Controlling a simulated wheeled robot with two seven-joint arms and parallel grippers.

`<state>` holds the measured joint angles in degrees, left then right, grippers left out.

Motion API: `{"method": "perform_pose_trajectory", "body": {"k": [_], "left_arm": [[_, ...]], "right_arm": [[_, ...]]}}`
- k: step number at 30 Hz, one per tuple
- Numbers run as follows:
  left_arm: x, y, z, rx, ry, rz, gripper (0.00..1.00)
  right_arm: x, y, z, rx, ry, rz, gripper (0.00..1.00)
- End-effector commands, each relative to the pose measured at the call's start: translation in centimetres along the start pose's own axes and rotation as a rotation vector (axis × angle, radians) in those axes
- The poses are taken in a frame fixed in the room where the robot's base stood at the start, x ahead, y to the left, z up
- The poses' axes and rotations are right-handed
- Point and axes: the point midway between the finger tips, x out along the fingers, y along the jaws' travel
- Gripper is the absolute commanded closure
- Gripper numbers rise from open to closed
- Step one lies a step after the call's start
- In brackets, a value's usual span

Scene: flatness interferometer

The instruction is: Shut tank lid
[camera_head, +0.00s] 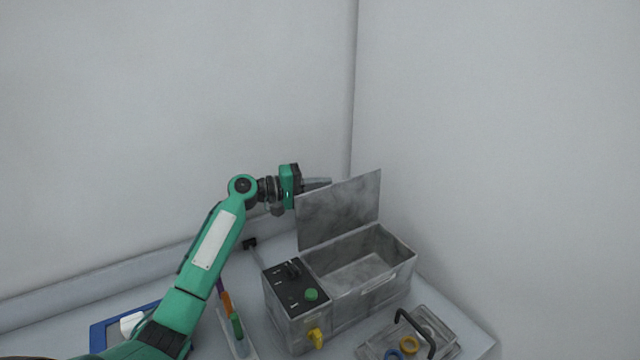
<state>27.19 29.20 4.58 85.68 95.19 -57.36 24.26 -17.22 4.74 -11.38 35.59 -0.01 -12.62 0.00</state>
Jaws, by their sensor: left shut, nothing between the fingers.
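The metal tank (372,293) stands on the table near the corner, its basin open at the top. Its grey lid (340,210) is raised, standing nearly upright on the left-back side of the opening. My left gripper (328,183) is shut and empty, at the lid's upper left edge, with its fingers partly hidden behind the lid. I cannot tell whether the fingers touch the lid. My right gripper is not in view.
A control box (283,284) with a green knob and a yellow tap adjoins the tank. A clear tray with a black handle (415,333) and rings sits in front. A blue-framed tray (98,336) lies at left. Walls close in behind.

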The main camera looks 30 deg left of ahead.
Motion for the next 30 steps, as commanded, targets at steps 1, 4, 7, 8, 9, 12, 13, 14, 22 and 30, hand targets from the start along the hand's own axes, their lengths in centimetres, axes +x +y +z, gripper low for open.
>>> {"method": "perform_pose_trajectory", "body": {"k": [1, 4, 7, 8, 9, 12, 13, 14, 22, 30], "left_arm": [[0.0, 0.1, 0.1, 0.01, -0.001, -0.002, 1.0], [0.1, 0.2, 0.4, 0.034, 0.0, -0.009, 1.0], [0.2, 0.4, 0.6, 0.047, 0.0, -0.012, 1.0], [0.2, 0.4, 0.6, 0.051, 0.0, -0.013, 1.0], [0.2, 0.5, 0.7, 0.057, 0.0, -0.015, 1.0], [0.2, 0.6, 0.9, 0.077, -0.001, -0.019, 1.0], [0.3, 0.7, 1.0, 0.086, -0.001, -0.022, 1.0], [0.3, 0.8, 1.2, 0.096, -0.001, -0.024, 1.0], [0.9, 1.8, 3.3, 0.259, -0.002, -0.068, 1.0], [1.8, 2.9, 6.8, 0.508, -0.003, -0.134, 1.0]], "right_arm": [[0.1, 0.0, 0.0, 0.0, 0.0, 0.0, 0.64], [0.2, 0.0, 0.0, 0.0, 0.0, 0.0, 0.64], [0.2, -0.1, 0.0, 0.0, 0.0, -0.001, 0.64], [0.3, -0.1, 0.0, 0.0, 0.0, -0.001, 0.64], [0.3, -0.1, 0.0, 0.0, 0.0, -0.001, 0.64], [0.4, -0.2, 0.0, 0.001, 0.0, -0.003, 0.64], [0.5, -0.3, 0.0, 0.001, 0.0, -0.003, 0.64], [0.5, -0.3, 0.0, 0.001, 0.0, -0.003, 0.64], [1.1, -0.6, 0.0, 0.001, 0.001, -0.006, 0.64], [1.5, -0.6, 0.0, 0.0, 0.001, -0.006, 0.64]]}}
